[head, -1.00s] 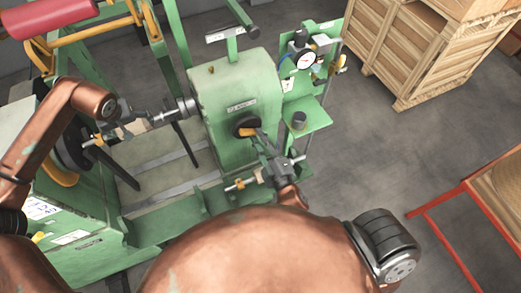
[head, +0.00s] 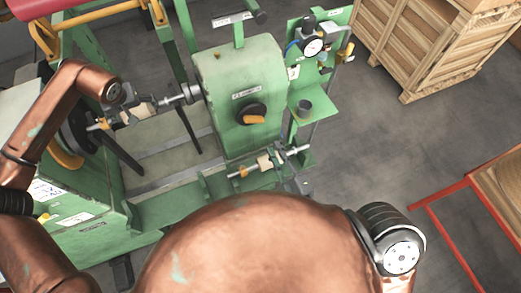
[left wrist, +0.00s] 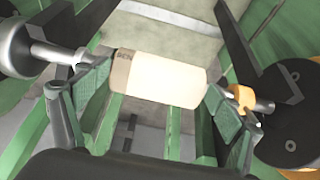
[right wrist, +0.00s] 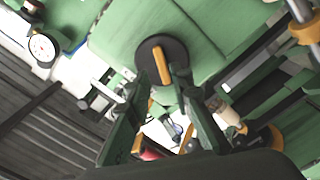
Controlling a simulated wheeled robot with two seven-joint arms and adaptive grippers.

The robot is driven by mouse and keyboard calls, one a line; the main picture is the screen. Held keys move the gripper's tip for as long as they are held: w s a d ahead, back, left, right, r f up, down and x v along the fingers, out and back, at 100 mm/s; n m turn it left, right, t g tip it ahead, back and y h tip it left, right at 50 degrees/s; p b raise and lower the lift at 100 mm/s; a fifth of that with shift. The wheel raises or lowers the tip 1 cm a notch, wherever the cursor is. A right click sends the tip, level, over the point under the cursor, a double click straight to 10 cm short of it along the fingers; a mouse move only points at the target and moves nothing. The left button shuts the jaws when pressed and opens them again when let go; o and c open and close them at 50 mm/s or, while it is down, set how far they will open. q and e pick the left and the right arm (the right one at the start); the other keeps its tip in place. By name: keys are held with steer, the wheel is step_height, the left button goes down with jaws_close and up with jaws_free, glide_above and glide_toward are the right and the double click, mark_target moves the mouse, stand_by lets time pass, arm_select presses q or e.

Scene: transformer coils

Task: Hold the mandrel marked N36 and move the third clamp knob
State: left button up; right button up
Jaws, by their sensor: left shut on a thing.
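The cream mandrel (left wrist: 160,80) lies crosswise between the fingers of my left gripper (left wrist: 160,100), which is shut on it. Small dark lettering on its left end is too blurred to read. In the head view the mandrel (head: 143,110) is in line with a grey spindle of the green winding machine. A round black knob with an orange handle (head: 254,119) is on the machine's front. In the right wrist view the knob (right wrist: 160,62) is ahead of my right gripper (right wrist: 160,85), which is open and empty. I cannot tell the knob's number.
A second rod with a cream cylinder (head: 268,161) and orange collar lies low in front of the machine. A gauge (head: 313,46) and green shelf (head: 313,102) stand right of it. A wooden crate (head: 425,45) and red floor frame (head: 440,220) are farther right.

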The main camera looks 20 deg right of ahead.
steer(key=shift+o, duration=0.5)
steer(key=shift+o, duration=0.8)
steer(key=shift+f, duration=0.1)
steer(key=n+t+y, duration=0.1)
steer(key=n+y, duration=0.3)
steer(key=y, duration=0.3)
glide_toward(252, 115)
steer(key=f+x, duration=0.1)
steer(key=x, duration=0.5)
steer(key=shift+w+a, duration=0.1)
steer(key=shift+a, duration=0.1)
steer(key=shift+c, duration=0.4)
jaws_close()
